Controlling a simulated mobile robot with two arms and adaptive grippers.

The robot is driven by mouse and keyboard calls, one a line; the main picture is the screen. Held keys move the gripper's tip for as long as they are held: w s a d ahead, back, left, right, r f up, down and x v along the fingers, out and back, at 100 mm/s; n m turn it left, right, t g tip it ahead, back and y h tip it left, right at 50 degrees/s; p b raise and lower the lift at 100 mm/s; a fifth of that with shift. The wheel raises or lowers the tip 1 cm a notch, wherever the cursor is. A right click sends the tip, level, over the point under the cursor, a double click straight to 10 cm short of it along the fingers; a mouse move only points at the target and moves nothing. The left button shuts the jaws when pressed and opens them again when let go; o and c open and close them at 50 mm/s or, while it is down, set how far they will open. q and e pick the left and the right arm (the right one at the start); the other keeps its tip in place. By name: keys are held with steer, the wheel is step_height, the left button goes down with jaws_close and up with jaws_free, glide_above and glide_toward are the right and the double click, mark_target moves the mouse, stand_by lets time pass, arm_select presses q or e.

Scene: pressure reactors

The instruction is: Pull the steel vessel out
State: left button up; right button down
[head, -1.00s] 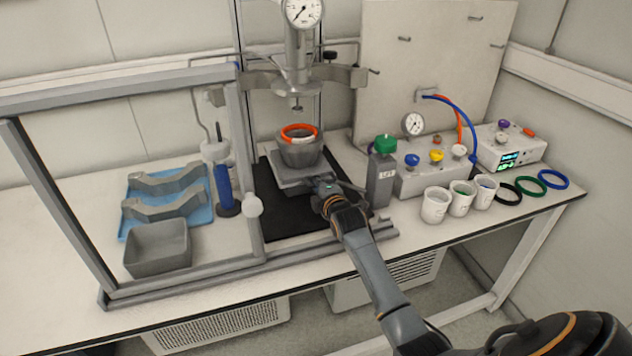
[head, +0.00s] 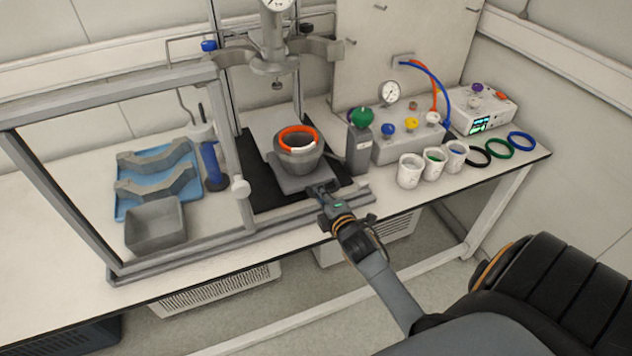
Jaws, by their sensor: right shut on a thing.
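The steel vessel (head: 300,162) is a grey open pot with an orange ring (head: 299,138) on its rim; the ring has a pale section at the front right. It stands upright on a grey sliding plate (head: 290,182) over a black mat (head: 250,160). My right gripper (head: 318,190) is shut at the front edge of the plate, seemingly on its handle; the fingers hide the exact grip. It is in front of the vessel, apart from it. My left gripper is not in view.
The reactor head (head: 276,62) with its gauge hangs behind and above the vessel. An open sash frame (head: 240,150) stands left. The bench front edge lies close under my arm.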

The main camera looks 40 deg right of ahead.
stand_by(0.3)
steer(key=c, duration=1.4)
jaws_free()
steer(key=shift+c, duration=0.2)
steer(key=shift+s, duration=0.15)
steer(key=v, duration=1.2)
